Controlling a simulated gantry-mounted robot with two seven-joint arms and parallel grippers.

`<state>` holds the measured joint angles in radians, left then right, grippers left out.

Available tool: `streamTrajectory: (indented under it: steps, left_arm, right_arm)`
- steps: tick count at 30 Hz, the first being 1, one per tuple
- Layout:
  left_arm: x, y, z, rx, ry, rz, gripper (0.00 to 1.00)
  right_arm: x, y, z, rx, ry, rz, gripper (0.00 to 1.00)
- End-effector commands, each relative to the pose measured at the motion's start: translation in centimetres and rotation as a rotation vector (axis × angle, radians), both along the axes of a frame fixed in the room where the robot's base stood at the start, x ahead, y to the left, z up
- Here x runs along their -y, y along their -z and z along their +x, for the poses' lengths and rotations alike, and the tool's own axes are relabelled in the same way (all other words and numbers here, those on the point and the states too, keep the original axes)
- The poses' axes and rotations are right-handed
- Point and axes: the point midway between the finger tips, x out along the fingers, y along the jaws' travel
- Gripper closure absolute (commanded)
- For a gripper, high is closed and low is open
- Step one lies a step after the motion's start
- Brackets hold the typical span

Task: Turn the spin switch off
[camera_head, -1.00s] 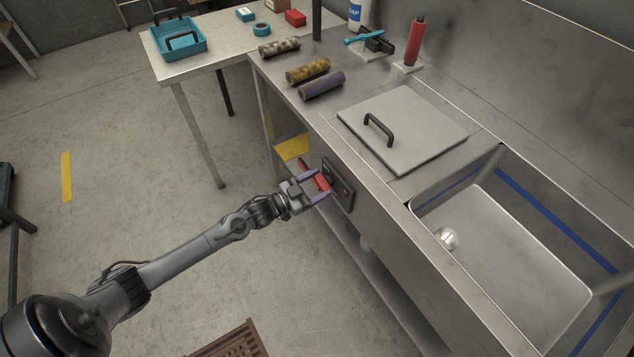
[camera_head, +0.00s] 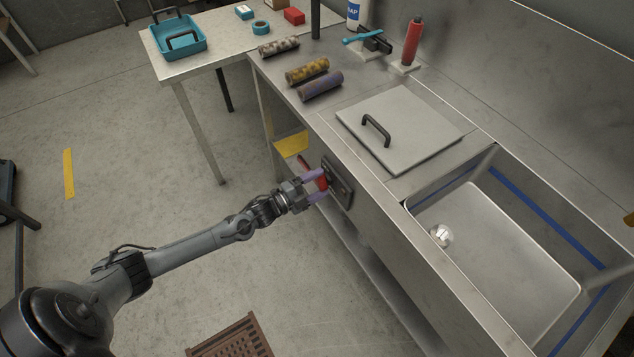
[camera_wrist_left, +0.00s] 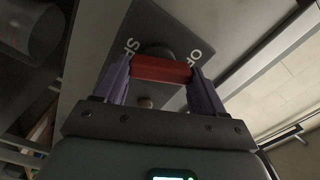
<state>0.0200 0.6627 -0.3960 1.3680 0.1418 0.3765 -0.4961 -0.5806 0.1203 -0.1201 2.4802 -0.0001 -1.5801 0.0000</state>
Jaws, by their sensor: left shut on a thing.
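The spin switch is a dark plate (camera_head: 339,184) on the front of the steel counter, with a red handle (camera_head: 323,183). My left gripper (camera_head: 318,187) is at the plate, its purple fingers on either side of the red handle. In the left wrist view the red handle (camera_wrist_left: 161,69) spans the gap between the two fingers (camera_wrist_left: 161,82), and the gripper is shut on it. A dark round hub (camera_wrist_left: 158,52) shows behind the handle. Partial lettering, "SP" at left and "OF" at right, shows on the plate (camera_wrist_left: 190,22). My right gripper is not in view.
The counter has a sink (camera_head: 500,250) at right and a lid with a black handle (camera_head: 400,128). A side table (camera_head: 215,50) holds a blue tray (camera_head: 180,38). A brown grate (camera_head: 230,338) lies on the floor.

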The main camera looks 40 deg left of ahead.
Motion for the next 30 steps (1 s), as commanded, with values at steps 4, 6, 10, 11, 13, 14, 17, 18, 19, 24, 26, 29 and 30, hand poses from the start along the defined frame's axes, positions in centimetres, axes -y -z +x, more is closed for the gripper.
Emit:
streamTrajectory:
  steps: [4, 6, 10, 11, 13, 14, 17, 18, 19, 24, 26, 29, 30]
  left_arm:
    - [0.07, -0.03, 0.00, 0.039, 0.001, 0.122, 0.60]
    - [0.09, -0.04, 0.01, 0.058, 0.001, 0.174, 0.60]
    - [0.15, 0.00, -0.01, 0.085, 0.002, 0.255, 0.60]
    - [0.15, 0.00, -0.01, 0.090, 0.001, 0.273, 0.60]
    - [0.14, 0.03, -0.02, 0.101, 0.001, 0.307, 0.60]
    - [0.15, 0.04, -0.03, 0.105, 0.001, 0.319, 0.60]
    - [0.18, 0.11, -0.05, 0.116, 0.002, 0.354, 0.60]
    - [0.18, 0.12, -0.05, 0.119, 0.002, 0.365, 0.60]
    - [0.17, 0.12, -0.04, 0.121, 0.001, 0.373, 0.60]
    - [0.15, 0.13, -0.04, 0.130, 0.001, 0.395, 0.60]
    - [0.15, 0.13, -0.04, 0.131, 0.001, 0.399, 0.60]
    - [0.15, 0.13, -0.04, 0.131, 0.000, 0.401, 0.60]
    - [0.14, 0.13, -0.04, 0.131, 0.000, 0.401, 0.60]
  right_arm:
    - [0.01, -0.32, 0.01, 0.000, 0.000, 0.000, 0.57]
    - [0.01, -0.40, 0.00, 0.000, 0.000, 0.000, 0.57]
    - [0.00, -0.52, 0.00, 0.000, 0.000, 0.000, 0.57]
    - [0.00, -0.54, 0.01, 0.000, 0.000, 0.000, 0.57]
    - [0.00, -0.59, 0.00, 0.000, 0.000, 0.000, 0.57]
    - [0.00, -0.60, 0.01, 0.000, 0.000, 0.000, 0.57]
    - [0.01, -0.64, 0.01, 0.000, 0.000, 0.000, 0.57]
    - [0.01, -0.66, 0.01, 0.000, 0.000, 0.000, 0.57]
    - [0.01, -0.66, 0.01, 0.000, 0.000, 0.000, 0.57]
    - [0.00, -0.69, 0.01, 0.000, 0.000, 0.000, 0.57]
    - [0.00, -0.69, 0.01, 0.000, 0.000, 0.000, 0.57]
    - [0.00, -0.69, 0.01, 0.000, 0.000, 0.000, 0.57]
    - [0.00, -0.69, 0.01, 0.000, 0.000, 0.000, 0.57]
